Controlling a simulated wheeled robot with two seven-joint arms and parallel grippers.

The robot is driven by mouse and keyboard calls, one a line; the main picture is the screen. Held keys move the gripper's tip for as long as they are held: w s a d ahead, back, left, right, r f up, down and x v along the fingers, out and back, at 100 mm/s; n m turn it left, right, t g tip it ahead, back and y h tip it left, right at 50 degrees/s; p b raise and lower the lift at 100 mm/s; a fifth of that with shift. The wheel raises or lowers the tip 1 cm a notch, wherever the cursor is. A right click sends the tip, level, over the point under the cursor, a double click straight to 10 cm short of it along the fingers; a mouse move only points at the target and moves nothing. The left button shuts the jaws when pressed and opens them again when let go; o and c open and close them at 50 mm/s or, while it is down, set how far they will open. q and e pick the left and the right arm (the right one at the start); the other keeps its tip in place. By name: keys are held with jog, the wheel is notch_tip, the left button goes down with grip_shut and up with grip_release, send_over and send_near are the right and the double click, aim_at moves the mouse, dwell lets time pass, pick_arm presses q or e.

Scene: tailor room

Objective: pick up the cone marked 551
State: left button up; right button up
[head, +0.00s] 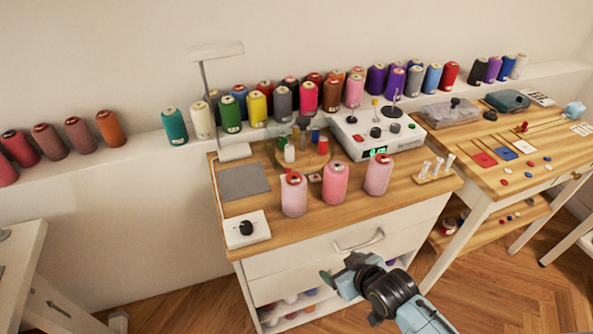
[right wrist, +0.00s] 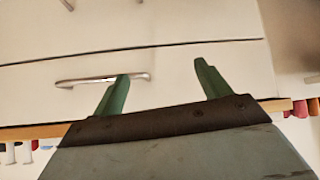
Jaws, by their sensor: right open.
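Three pink thread cones stand upright in a row on the wooden top of the drawer cabinet (head: 415,197): a left one (head: 294,197), a middle one (head: 335,184) and a right one (head: 378,175). Their markings are too small to read, so I cannot tell which is 551. My right gripper (head: 338,272) is open and empty, in front of the cabinet drawers and below the cones in the picture. In the right wrist view its two green fingers (right wrist: 160,74) are spread before the white drawer fronts. My left gripper is not in view.
A white control box (head: 376,135) with knobs stands behind the cones. A grey pad (head: 244,181) and a white knob box (head: 247,229) lie left of them. A small rack of white vials (head: 435,171) is at right. Many coloured cones line the wall ledge.

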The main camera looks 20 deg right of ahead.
aim_at(302, 185)
jog(key=w+a+r+t+y+p, duration=0.1)
jog(key=w+a+r+t+p, duration=0.15)
jog(key=r, duration=0.75)
jog(key=w+a+r+t+y+p, duration=0.1)
jog(key=w+a+r+t+p, duration=0.15)
jog(key=r, duration=0.75)
jog(key=shift+n+g, duration=0.3)
jog(key=shift+g, duration=0.2)
jog(key=x, duration=0.5)
jog(key=b+x, duration=0.1)
jog(key=x, duration=0.1)
jog(key=shift+w+d+r, duration=0.2)
jog(key=shift+w+d, duration=0.1)
jog(key=shift+w, duration=0.25)
jog(key=shift+b+x, duration=0.4)
jog(key=shift+x, duration=2.45)
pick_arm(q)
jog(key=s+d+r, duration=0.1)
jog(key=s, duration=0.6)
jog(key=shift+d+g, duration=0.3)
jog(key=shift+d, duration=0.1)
pick_arm(e)
jog(key=shift+a+r, duration=0.15)
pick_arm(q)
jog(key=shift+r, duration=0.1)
pick_arm(e)
jog(key=shift+c, duration=0.2)
jog(key=c, duration=1.1)
